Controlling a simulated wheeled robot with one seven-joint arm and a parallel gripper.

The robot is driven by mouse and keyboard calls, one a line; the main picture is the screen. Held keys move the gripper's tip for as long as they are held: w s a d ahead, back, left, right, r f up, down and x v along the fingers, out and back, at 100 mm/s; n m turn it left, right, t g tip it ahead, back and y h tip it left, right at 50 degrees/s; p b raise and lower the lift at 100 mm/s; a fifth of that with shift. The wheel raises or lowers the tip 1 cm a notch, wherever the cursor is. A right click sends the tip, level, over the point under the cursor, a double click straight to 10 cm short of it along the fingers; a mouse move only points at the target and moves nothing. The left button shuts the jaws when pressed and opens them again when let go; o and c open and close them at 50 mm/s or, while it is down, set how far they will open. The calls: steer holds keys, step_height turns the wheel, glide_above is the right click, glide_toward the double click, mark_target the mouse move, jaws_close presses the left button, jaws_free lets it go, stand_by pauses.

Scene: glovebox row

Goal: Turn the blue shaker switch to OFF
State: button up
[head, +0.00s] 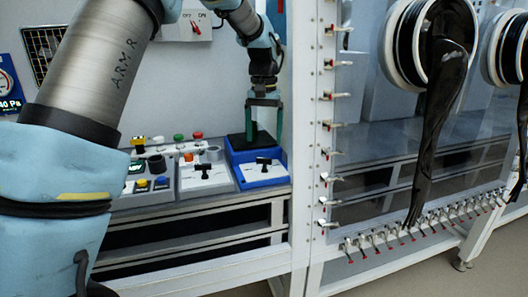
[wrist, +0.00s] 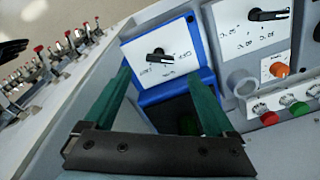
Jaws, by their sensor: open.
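The blue shaker (head: 274,181) is a blue box with a white sloped face, at the right end of the bench row in the head view. Its black switch (head: 263,165) is a bar handle on that face; in the wrist view the switch (wrist: 159,55) lies crosswise near the top middle. My gripper (head: 264,138) hangs pointing down above the shaker's rear part, behind the switch. In the wrist view the green fingers of my gripper (wrist: 160,78) are wide apart, with nothing between them, and the switch is beyond their tips.
A grey box with a similar black switch (head: 205,174) stands just left of the shaker. A white post with clamps (head: 305,130) rises close on the right. A red switch (head: 195,27) is on the wall.

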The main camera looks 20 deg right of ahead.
steer(key=shift+r, duration=2.2)
steer(key=shift+a, duration=0.1)
steer(key=a+f+n, duration=0.1)
steer(key=a+f, duration=0.2)
steer(key=a, duration=0.6)
steer(key=a+f+n, duration=0.2)
steer(key=a, duration=0.8)
steer(key=s+a+f+n, duration=0.1)
steer(key=s+a+f, duration=0.2)
steer(key=s+a, duration=0.3)
steer(key=s+a+f+n+t, duration=0.1)
steer(key=s+a+f, duration=0.3)
steer(key=a, duration=0.7)
steer(key=shift+s+a+f+n+t, duration=0.25)
steer(key=shift+s+n, duration=0.25)
steer(key=shift+s, duration=0.4)
